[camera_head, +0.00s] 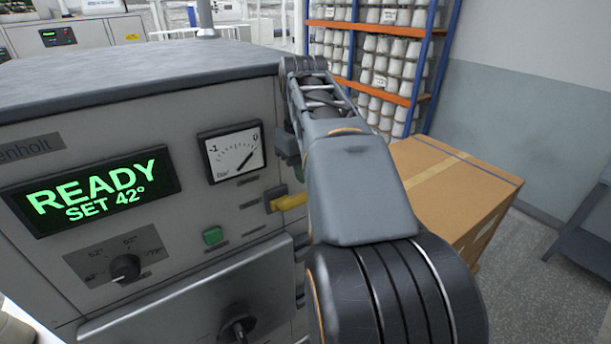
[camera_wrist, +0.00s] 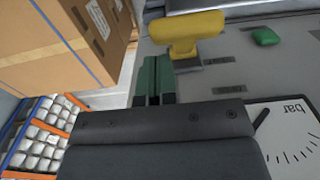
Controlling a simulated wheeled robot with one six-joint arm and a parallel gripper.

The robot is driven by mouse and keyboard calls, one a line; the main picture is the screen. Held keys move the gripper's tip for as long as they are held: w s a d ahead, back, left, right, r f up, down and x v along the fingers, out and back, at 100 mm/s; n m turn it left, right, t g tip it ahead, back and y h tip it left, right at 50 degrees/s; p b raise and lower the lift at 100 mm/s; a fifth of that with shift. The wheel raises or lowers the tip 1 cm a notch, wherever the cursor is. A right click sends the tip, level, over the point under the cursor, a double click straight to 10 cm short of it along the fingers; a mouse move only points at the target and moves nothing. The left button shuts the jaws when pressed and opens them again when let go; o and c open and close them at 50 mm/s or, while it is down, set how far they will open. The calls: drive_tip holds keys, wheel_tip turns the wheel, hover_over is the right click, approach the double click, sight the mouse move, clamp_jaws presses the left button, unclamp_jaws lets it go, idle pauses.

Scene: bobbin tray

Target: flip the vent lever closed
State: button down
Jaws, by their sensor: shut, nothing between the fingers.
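The vent lever is a yellow handle (camera_head: 288,202) on the front panel of the grey machine, below and right of the gauge. In the head view it lies roughly level, its right end partly hidden by my arm. In the wrist view, which is turned upside down, the yellow lever (camera_wrist: 187,32) stands out from a grey mount. My gripper (camera_wrist: 153,80) is shut and empty, its green-padded fingers beside the lever with a small apparent gap. I cannot tell the depth between them. In the head view my arm hides most of the gripper.
A pressure gauge (camera_head: 232,152) and a green button (camera_head: 212,236) sit near the lever. A READY display (camera_head: 92,192) and a dial (camera_head: 126,268) are further left. A metal drawer front (camera_head: 180,310) lies below. A cardboard box (camera_head: 440,185) stands right of the machine, before a bobbin rack (camera_head: 428,60).

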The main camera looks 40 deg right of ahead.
drive_tip(key=shift+s+f, duration=0.3)
drive_tip(key=shift+f, duration=0.15)
drive_tip(key=shift+f, duration=0.1)
